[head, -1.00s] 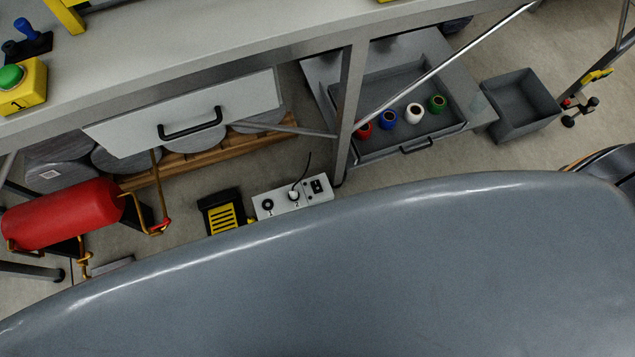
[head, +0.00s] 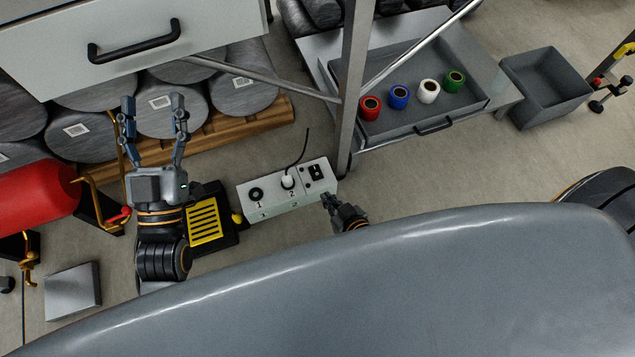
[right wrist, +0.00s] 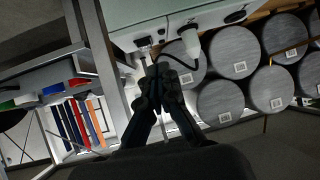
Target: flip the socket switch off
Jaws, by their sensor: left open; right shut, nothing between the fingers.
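The white socket box (head: 262,206) lies on the floor below the bench. Its black switch (head: 316,172) is at the box's right end, beside a white plug (head: 288,181) with a black cable. I cannot tell the switch's position. My right gripper (head: 328,199) is shut and empty, just in front of the box's right end. In the right wrist view, its closed fingertips (right wrist: 161,68) point at the box and are near the switch (right wrist: 142,42); I cannot tell whether they touch. My left gripper (head: 153,101) is open and empty, left of the box.
A black and yellow pedal (head: 205,220) stands left of the box. The bench leg (head: 352,85) rises close behind its right end. A red tank (head: 35,195) is at the left, and a grey drawer (head: 400,122) with coloured spools is at the back right.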

